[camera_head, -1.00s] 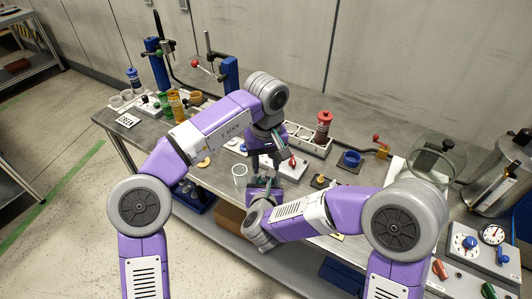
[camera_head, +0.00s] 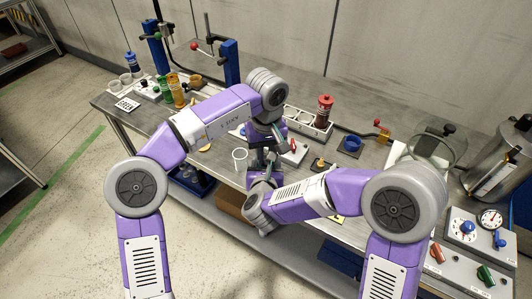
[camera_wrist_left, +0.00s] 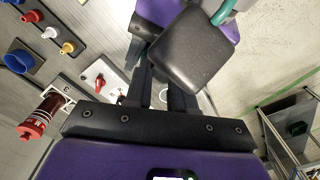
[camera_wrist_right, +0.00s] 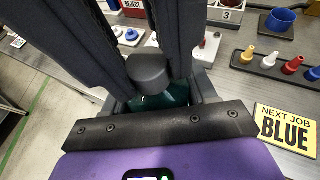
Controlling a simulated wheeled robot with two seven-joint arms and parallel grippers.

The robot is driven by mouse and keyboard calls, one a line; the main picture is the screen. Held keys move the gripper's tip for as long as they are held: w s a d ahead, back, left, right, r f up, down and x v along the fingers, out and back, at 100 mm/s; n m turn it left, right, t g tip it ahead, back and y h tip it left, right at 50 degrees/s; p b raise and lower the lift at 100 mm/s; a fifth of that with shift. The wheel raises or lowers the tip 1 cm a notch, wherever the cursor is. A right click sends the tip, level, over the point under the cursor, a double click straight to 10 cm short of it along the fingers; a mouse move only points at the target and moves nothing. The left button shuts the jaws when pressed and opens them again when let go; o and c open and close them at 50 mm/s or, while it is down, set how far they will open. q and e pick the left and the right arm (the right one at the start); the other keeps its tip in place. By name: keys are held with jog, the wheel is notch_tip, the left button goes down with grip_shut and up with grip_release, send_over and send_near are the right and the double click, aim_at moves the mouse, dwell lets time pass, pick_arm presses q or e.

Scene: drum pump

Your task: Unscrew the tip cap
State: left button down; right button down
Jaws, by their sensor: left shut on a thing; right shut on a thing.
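My left gripper (camera_head: 270,147) and right gripper (camera_head: 260,172) meet end to end above the front of the bench. In the right wrist view, a dark green piece (camera_wrist_right: 160,98) sits between my right gripper's fingers, and the right gripper is shut on it. A dark grey rounded piece (camera_wrist_right: 150,72) stands at its end, between large dark fingers coming from the top. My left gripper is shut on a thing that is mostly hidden. I cannot tell for certain which piece is the tip cap.
Coloured nozzles stand in a black rack, including a red one (camera_wrist_right: 293,65). A "NEXT JOB BLUE" sign (camera_wrist_right: 286,130) lies beside it. A red cartridge (camera_head: 324,112), blue cup (camera_head: 352,144) and white beaker (camera_head: 240,160) stand on the bench. A glass vessel (camera_head: 435,145) is at right.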

pick_arm(q)
jog(key=c, duration=1)
grip_release()
jog(key=shift+o, duration=0.2)
